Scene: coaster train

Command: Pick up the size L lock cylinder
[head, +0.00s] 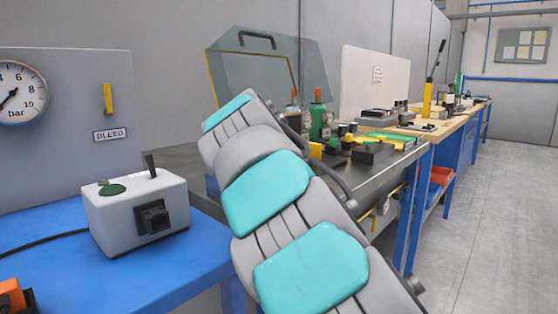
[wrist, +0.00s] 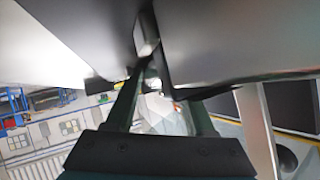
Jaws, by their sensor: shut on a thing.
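In the wrist view my gripper (wrist: 150,62) has its two dark fingers drawn together. It is shut on a small grey cylindrical piece, which looks like a lock cylinder (wrist: 147,36). No size letter can be read on it. A broad grey surface fills the top of the wrist view, close to the fingertips; I cannot tell whether the piece touches it. In the head view my arm crosses the middle, and my gripper and the piece are hidden.
A blue bench (head: 150,262) at left carries a grey box (head: 112,212) and a gauge panel. Behind my arm, a metal bench has a clear guard (head: 228,72), green-bodied bottles (head: 318,118) and several small fixtures. Wooden-topped benches run back. The floor (head: 490,210) at right is clear.

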